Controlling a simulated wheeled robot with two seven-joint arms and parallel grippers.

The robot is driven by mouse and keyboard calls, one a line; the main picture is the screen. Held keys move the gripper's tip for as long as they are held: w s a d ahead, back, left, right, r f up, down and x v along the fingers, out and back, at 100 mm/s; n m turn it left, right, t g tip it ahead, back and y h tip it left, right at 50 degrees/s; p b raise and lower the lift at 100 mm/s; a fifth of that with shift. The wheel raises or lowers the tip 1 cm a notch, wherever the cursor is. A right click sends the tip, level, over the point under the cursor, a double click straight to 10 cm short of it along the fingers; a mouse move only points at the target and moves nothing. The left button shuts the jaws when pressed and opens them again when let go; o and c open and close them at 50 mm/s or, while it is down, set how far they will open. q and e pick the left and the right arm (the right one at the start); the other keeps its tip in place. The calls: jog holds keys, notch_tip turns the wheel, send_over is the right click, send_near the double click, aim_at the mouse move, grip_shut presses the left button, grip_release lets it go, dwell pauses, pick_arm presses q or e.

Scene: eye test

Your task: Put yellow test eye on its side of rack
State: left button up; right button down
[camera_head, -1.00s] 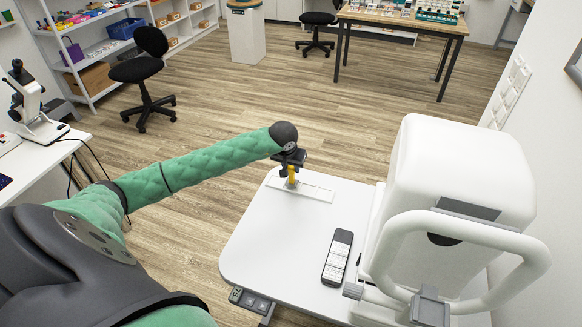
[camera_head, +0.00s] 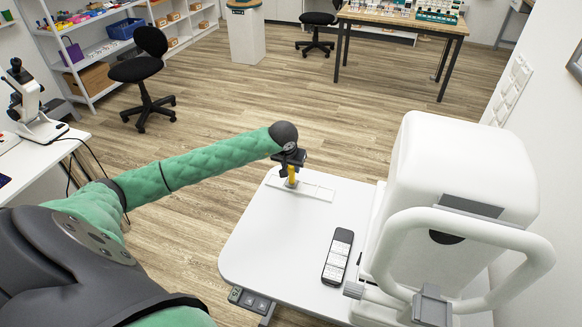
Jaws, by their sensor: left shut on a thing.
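My left gripper (camera_head: 291,170) reaches in from the left and is over the far left part of the white table (camera_head: 270,235). It is shut on the yellow test eye (camera_head: 292,180), a small upright yellow piece beneath the jaws. The white rack (camera_head: 316,190) lies flat along the table's far edge, with the yellow piece over its left part. I cannot tell whether the piece touches the rack. My right gripper is not in view.
A large white eye-test machine (camera_head: 461,170) with a curved frame stands on the right of the table. A dark phone-like device (camera_head: 338,257) lies in front of it. The table's left and middle are clear. A black chair (camera_head: 143,70) stands on the floor behind.

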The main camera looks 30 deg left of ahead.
pick_arm(q)
jog(key=shift+f, duration=0.25)
dwell(0.3)
jog(key=o, duration=0.9)
jog(key=shift+c, duration=0.2)
